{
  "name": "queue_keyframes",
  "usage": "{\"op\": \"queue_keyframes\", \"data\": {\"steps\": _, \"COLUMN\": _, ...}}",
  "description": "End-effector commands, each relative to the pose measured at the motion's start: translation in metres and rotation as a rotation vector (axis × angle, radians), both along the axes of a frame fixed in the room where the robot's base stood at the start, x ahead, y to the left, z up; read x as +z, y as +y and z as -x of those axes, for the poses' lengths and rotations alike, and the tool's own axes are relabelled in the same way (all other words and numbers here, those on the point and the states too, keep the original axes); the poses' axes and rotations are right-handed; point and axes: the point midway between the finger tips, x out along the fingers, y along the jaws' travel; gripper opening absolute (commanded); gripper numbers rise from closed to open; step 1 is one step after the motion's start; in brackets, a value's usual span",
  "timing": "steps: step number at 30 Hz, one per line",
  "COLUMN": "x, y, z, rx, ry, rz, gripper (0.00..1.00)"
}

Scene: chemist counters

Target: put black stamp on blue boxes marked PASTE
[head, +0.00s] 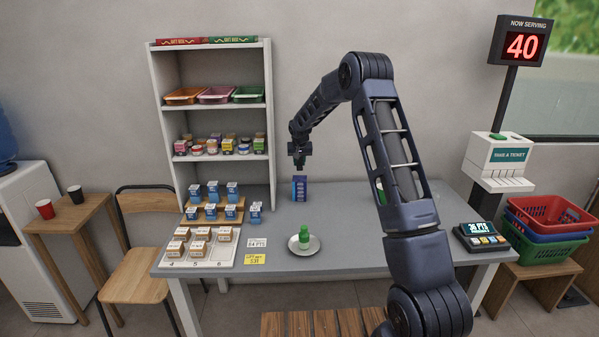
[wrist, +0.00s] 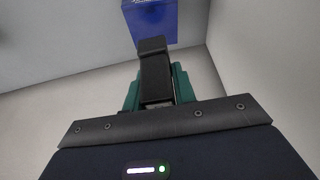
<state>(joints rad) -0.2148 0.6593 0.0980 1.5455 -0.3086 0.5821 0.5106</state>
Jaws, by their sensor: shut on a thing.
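My gripper (head: 299,166) points down over the back of the counter, at the top of an upright dark blue box (head: 299,189) with pale marks. In the wrist view my gripper (wrist: 153,46) overlaps the near edge of this box (wrist: 150,18) and looks closed on it. I cannot tell whether its base touches the counter. Several small blue-and-white boxes (head: 213,190) stand on a wooden step rack (head: 230,221) at the left. Their print is too small to read. I cannot make out a black stamp.
A green item (head: 304,234) stands on a white saucer (head: 294,249) at the front. White-and-brown boxes (head: 198,234) stand on a tray at front left. A shelf unit (head: 159,110) rises behind. A scale (head: 481,235) is at the right. The middle counter is mostly clear.

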Motion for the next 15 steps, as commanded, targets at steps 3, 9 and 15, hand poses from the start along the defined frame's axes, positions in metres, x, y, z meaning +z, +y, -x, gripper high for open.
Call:
{"op": "queue_keyframes", "data": {"steps": 3, "x": -0.006, "y": 0.000, "z": 0.000, "rx": 0.001, "ry": 0.000, "rz": 0.000, "gripper": 0.04}}
{"op": "queue_keyframes", "data": {"steps": 9, "x": -0.023, "y": 0.000, "z": 0.001, "rx": 0.001, "ry": 0.002, "rz": 0.000, "gripper": 0.04}}
{"op": "queue_keyframes", "data": {"steps": 15, "x": -0.047, "y": 0.000, "z": 0.000, "rx": 0.001, "ry": 0.001, "rz": 0.000, "gripper": 0.04}}
